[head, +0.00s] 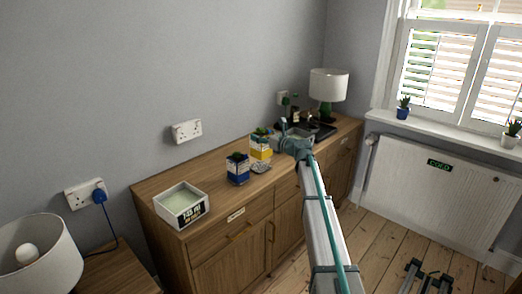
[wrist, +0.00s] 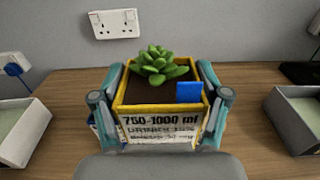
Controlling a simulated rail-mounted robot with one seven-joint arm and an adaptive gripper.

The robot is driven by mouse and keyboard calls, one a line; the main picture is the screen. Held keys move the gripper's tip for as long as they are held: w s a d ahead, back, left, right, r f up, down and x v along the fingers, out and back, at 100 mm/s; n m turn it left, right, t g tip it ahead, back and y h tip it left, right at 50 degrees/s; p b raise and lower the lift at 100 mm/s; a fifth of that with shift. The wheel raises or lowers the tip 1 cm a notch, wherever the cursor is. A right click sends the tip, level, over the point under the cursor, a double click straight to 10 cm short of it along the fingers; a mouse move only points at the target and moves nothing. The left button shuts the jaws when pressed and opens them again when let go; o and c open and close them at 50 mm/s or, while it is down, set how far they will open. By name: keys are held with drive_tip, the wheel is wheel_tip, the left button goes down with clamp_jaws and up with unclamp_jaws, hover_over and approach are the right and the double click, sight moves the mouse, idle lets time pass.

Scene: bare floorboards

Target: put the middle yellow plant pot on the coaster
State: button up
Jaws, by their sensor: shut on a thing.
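The yellow plant pot (head: 261,150) stands among the things on the wooden sideboard, with a green succulent in it. In the wrist view the pot (wrist: 158,111) shows its yellow rim, dark soil, a blue tag and a printed white label. My gripper (head: 284,143) reaches it from the right. In the wrist view my gripper's fingers (wrist: 159,103) are shut on its left and right sides. I cannot tell whether its base touches the wood. A small pale round thing (head: 261,167), perhaps the coaster, lies just in front of the pot; the wrist view does not show it clearly.
A blue plant pot (head: 237,170) stands left of the yellow one. A white open box (head: 181,206) is at the sideboard's near left end. A lamp (head: 328,86), bottles (head: 295,108) and a dark tray (head: 322,132) crowd the far end. Bare wood lies between box and blue pot.

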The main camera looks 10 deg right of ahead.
drive_tip(key=w+f, duration=0.7)
drive_tip(key=f, duration=0.3)
drive_tip(key=shift+w+d+p, duration=0.2)
drive_tip(key=shift+p, duration=0.2)
drive_tip(key=shift+f, duration=0.1)
drive_tip(key=shift+f, duration=0.1)
drive_tip(key=o, duration=1.5)
drive_tip(key=shift+o, duration=0.2)
drive_tip(key=b+v, duration=0.1)
drive_tip(key=v, duration=1.1)
